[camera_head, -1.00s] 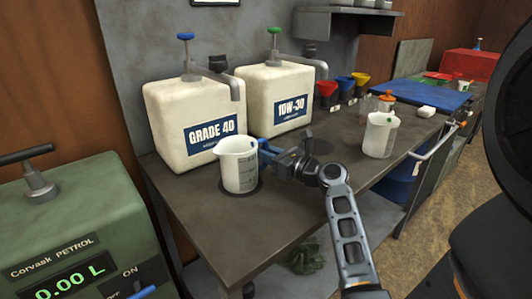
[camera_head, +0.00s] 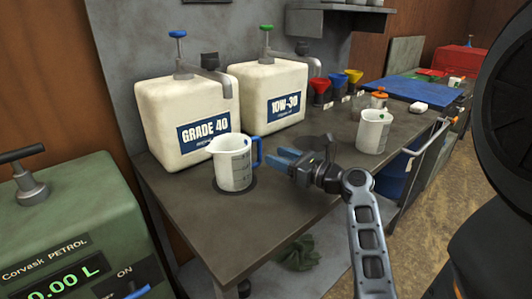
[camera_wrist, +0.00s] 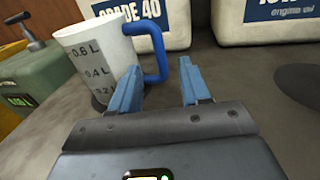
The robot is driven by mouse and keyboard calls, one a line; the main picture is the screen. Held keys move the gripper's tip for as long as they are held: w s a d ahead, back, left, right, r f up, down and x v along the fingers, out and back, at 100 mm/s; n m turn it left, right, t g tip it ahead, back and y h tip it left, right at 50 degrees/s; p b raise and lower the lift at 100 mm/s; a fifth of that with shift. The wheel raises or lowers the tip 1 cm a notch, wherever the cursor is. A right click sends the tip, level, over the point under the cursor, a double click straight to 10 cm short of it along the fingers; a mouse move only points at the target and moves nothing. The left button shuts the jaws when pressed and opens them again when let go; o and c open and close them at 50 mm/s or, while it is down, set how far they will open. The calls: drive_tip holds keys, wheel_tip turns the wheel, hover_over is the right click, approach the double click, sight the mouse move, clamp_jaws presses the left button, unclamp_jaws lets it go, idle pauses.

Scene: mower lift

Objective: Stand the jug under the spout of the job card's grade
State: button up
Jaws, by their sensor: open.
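A white jug with a blue handle (camera_head: 233,165) stands upright on the bench, on a dark round spot in front of the GRADE 40 container (camera_head: 180,120). That container's spout (camera_head: 218,68) is above and behind the jug. The 10W-30 container (camera_head: 270,92) stands to its right. My gripper (camera_head: 284,158) is open and empty, just right of the jug's handle and apart from it. In the wrist view the blue fingers (camera_wrist: 160,90) are spread, with the handle (camera_wrist: 154,50) beyond the left fingertip. The job card cannot be made out.
A second white jug (camera_head: 373,132) stands farther right on the bench (camera_head: 320,185). Red, blue and yellow funnels (camera_head: 320,88) are at the back. A green petrol unit (camera_head: 75,235) is at left front. A dark round spot on the bench right of my gripper (camera_wrist: 298,85) is bare.

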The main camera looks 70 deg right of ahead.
drive_tip(key=v, duration=0.4)
drive_tip(key=shift+s+a, duration=0.15)
drive_tip(key=shift+s, duration=0.2)
drive_tip(key=shift+o, duration=0.3)
idle(1.8)
